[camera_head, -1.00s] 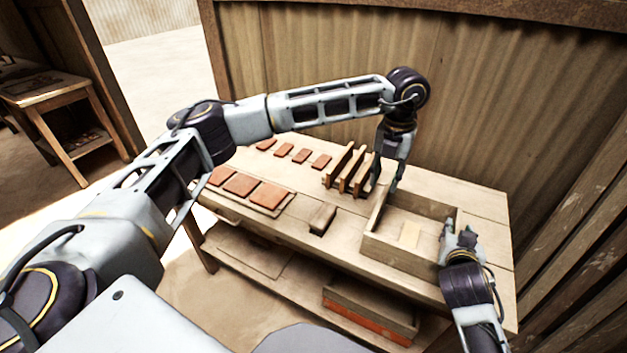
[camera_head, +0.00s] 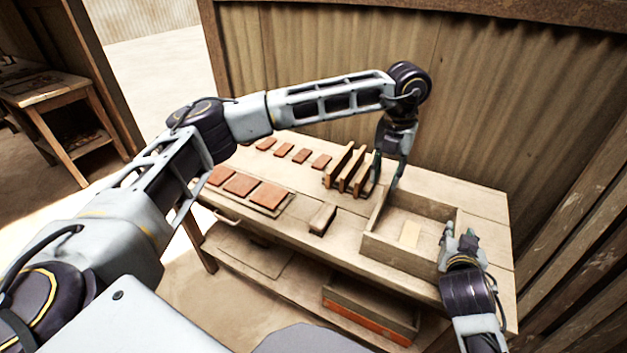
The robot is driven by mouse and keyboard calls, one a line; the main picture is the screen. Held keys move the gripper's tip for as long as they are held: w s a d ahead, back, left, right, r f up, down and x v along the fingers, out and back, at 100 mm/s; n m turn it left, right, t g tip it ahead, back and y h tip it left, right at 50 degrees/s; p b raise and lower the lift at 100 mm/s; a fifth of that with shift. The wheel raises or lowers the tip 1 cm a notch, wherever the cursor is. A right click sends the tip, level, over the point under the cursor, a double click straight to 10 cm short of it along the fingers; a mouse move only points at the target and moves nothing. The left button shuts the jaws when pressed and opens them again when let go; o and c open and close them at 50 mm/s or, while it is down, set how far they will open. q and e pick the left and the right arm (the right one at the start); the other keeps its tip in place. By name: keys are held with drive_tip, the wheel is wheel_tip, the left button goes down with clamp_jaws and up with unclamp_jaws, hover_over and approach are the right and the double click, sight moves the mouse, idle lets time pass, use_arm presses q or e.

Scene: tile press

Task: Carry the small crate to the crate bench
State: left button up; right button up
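The small crate (camera_head: 398,257) is an open, shallow wooden box standing on the right part of the workbench. A pale rectangular patch (camera_head: 410,234) shows on its floor. My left gripper (camera_head: 385,183) points down at the crate's back left corner. Its fingers look parted, with nothing held between them. My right gripper (camera_head: 458,233) is at the crate's right side, close to the right wall. Its fingers also look parted, and it hides part of that wall. I cannot tell whether either gripper touches the crate. A crate bench cannot be clearly identified.
Upright wooden boards (camera_head: 345,170) stand just left of the crate. A wooden block (camera_head: 322,219) and red tiles (camera_head: 268,195) lie further left. Another box (camera_head: 370,312) sits on the lower shelf. Corrugated walls close off the back and right. A small table (camera_head: 45,90) stands far left.

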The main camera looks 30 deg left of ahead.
drive_tip(key=shift+v, duration=5)
